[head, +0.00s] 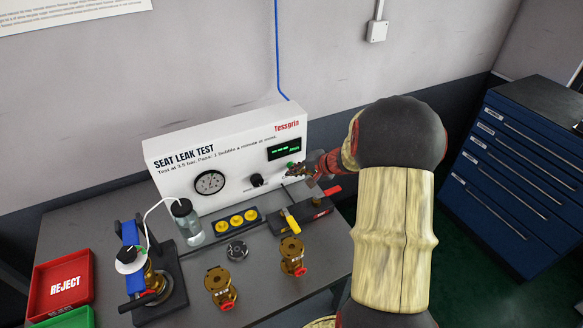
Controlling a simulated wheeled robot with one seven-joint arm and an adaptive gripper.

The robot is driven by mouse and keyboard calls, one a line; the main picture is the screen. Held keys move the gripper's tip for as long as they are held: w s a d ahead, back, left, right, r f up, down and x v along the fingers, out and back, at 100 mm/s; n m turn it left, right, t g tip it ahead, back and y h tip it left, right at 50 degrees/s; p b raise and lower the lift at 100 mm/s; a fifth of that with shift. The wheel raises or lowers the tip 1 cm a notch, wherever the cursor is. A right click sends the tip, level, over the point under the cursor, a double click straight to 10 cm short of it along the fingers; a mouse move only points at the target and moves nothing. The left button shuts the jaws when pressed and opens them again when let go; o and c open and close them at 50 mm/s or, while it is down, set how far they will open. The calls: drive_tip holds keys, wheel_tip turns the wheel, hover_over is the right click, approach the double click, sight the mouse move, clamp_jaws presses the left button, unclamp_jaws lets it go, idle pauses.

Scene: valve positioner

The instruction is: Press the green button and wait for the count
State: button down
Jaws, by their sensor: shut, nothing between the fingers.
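The white test unit (215,158), marked SEAT LEAK TEST, stands at the back of the bench. A green-lit display (284,149) is on its right side. The green button (291,164) shows as a small green spot just below the display. My gripper (292,171) is shut and empty, with its fingertips at or very near the button. I cannot tell whether they touch it. The digits on the display are too small to read. A round gauge (210,183) and a black knob (257,180) are on the same front face.
A bubble bottle (188,224), a valve in a fixture (150,278), two brass valves (220,287) (292,256), a tray with yellow caps (236,222) and a red-handled tool (315,207) crowd the bench. A red REJECT bin (64,284) is at left. A blue cabinet (515,170) stands right.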

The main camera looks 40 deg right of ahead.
drive_tip(key=shift+w, duration=0.15)
idle(0.4)
drive_tip(key=shift+s+a+b, duration=0.15)
drive_tip(key=shift+s+b, duration=0.35)
drive_tip(key=shift+s, duration=0.35)
drive_tip(key=s+b, duration=0.1)
drive_tip(key=s, duration=0.1)
drive_tip(key=s+a, duration=0.1)
drive_tip(key=s, duration=0.2)
drive_tip(key=shift+a+b, duration=0.1)
drive_tip(key=shift+b, duration=0.3)
drive_tip(key=shift+w, duration=0.1)
